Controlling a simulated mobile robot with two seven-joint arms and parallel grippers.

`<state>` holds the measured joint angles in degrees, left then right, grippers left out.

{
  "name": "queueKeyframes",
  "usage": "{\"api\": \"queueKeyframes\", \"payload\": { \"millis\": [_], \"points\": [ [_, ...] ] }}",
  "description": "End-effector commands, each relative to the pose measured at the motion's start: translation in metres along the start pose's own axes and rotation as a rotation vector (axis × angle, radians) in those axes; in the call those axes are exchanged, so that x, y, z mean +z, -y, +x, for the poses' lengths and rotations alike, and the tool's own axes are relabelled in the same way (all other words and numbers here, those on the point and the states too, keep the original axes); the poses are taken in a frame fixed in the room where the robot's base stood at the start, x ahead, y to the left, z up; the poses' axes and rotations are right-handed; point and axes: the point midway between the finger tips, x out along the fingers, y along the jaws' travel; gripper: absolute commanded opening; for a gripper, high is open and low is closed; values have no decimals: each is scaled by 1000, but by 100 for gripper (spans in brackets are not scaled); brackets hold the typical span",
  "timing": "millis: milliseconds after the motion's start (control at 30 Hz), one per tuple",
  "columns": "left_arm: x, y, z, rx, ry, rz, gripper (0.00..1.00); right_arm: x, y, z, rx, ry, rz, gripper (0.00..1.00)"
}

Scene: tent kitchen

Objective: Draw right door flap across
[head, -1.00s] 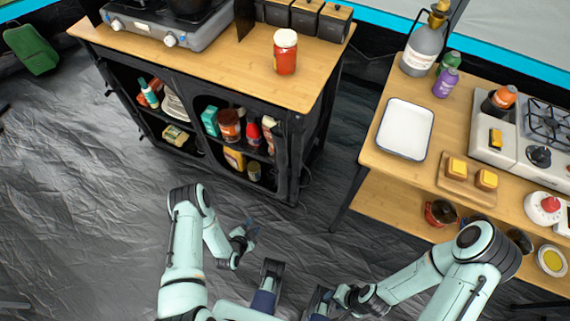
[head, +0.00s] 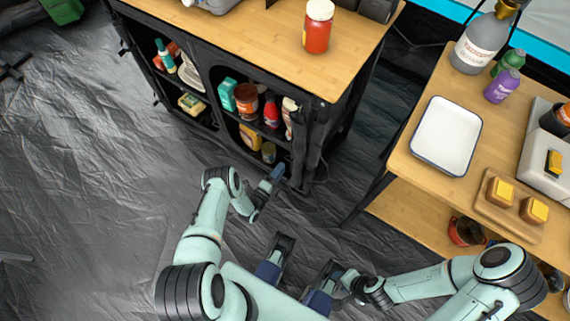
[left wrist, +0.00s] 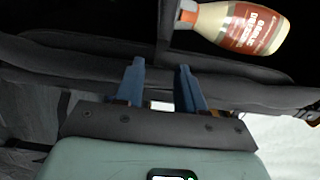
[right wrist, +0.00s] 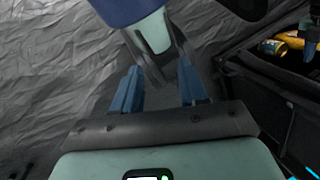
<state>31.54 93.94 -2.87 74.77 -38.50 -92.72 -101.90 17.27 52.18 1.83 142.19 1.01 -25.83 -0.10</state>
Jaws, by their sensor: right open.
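The black fabric cabinet (head: 215,95) has an open right compartment. A dark strip at its right front edge (head: 308,145) looks like the gathered right door flap; where the flap ends and the frame begins is hard to tell. My left gripper (head: 277,174) is just in front of the compartment's lower right corner. In the left wrist view its fingers (left wrist: 161,82) are apart, with a dark fabric-like band (left wrist: 240,93) across behind them; contact cannot be told. My right gripper (head: 342,283) is low near my base, far from the cabinet. Its fingers (right wrist: 160,90) are open and empty.
Bottles and jars stand inside the compartment; a dressing bottle (left wrist: 240,27) is close beyond my left fingers. A red jar (head: 317,27) stands on the cabinet top. A wooden table with a white tray (head: 446,136) is at right.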

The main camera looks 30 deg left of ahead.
Motion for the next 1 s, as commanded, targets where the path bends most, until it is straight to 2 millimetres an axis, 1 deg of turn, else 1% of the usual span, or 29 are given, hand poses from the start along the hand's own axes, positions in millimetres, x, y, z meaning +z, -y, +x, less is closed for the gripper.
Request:
{"api": "queueKeyframes", "payload": {
  "millis": [33, 100, 233, 400, 600, 633, 667, 700, 733, 767, 1000],
  "points": [
    [0, -1, 9, -2, 0, 1, 38, -4, -2, 4, 1, -10, 2, 43],
    [0, -1, 19, -1, 1, 1, 38, -8, -2, 6, 1, -21, 3, 43],
    [0, -1, 33, -1, 0, 1, 38, -15, -4, 8, 2, -39, 4, 43],
    [0, 0, 39, 1, 0, 0, 38, -18, -4, 9, 2, -49, 5, 43],
    [0, 0, 39, 1, 0, -1, 38, -18, -4, 9, 2, -48, 5, 43],
    [0, 0, 39, 1, 0, -1, 35, -18, -4, 9, 2, -48, 5, 43],
    [0, 0, 39, 1, 0, -1, 25, -18, -4, 9, 2, -48, 5, 43],
    [0, 0, 39, 1, 0, -1, 12, -18, -4, 9, 2, -48, 5, 43],
    [0, 0, 39, 1, 0, -1, 2, -18, -4, 9, 2, -48, 5, 43],
    [0, 0, 39, 1, 0, -1, 0, -18, -4, 9, 2, -48, 5, 43],
    [1, 0, 39, 0, 0, 0, 0, -18, -4, 10, 2, -48, 5, 43]
  ]
}}
